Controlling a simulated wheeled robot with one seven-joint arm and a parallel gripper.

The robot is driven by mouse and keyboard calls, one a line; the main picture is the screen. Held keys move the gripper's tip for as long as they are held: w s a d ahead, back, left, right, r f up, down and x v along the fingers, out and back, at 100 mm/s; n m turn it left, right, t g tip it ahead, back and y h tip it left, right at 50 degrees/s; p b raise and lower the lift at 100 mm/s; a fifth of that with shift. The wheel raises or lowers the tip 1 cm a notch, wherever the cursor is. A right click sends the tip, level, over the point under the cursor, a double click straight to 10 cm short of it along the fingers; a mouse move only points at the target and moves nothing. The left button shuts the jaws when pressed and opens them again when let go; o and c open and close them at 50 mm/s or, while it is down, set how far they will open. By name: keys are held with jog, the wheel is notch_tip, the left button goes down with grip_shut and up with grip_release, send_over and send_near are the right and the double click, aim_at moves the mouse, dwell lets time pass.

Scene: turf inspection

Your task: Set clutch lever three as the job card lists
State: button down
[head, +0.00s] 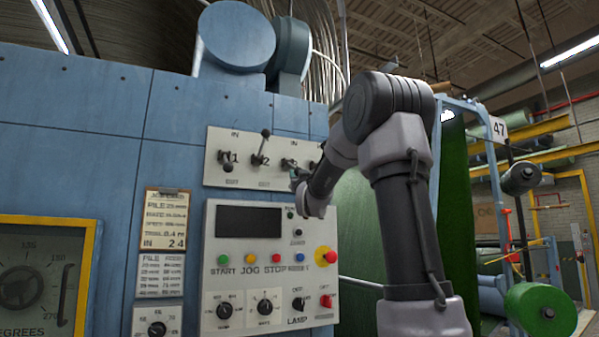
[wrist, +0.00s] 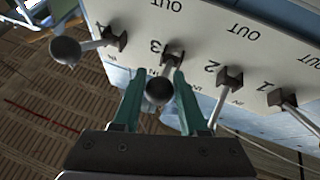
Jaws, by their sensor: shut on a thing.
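Clutch lever three (wrist: 158,90), a dark ball-ended lever, stands out from the white clutch panel (wrist: 200,30) below the number 3 in the wrist view. My gripper (wrist: 160,80) has its green fingers on both sides of the ball and is shut on it. The lever points towards the wrist camera; I cannot tell its exact tilt. In the head view my gripper (head: 298,180) hides its knob. The job card (head: 165,220) hangs left of the controls; its bottom line reads "IN 2 4".
Lever four (wrist: 75,49) is beside lever three in the wrist view. Below the panel is a control box (head: 248,270) with buttons and knobs. A green roll (head: 540,312) stands right.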

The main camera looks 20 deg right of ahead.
jog(key=shift+w+a+f, duration=0.1)
jog(key=shift+w+f, duration=0.1)
jog(key=shift+f, duration=0.05)
dwell(0.3)
jog(key=shift+c, duration=2.3)
grip_release()
jog(key=shift+w, duration=0.1)
jog(key=shift+r, duration=0.1)
jog(key=shift+s, duration=0.3)
jog(key=v, duration=1)
jog(key=shift+s+f, duration=0.15)
jog(key=shift+f, duration=0.05)
jog(key=shift+a, duration=0.1)
